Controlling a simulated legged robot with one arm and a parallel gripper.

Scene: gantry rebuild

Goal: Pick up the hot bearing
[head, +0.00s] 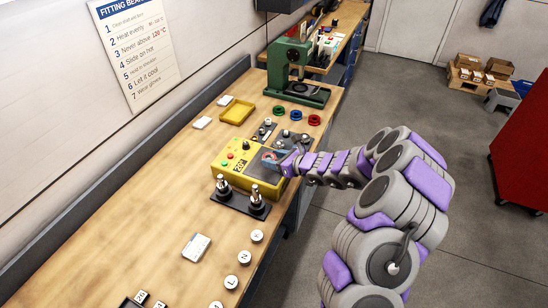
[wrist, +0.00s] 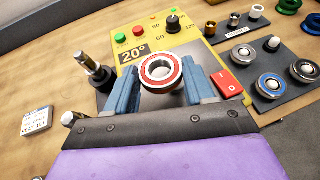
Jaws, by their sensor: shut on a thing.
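A bearing with a red ring face (wrist: 160,83) sits between the blue fingers of my gripper (wrist: 161,70) in the wrist view. The gripper is shut on it, one finger on each side. It is over the dark top of a yellow heater (wrist: 130,82), whose display reads 20°. I cannot tell whether the bearing touches the top. In the head view my gripper (head: 281,162) reaches in from the right over the heater (head: 226,158). The bearing is small there and partly hidden by the fingers.
A black plate with two metal posts (head: 240,203) stands just in front of the heater. A dark tray of bearings (wrist: 262,97) lies to its right in the wrist view. A green press (head: 290,62) and yellow tray (head: 237,112) stand farther back. Open bench lies left.

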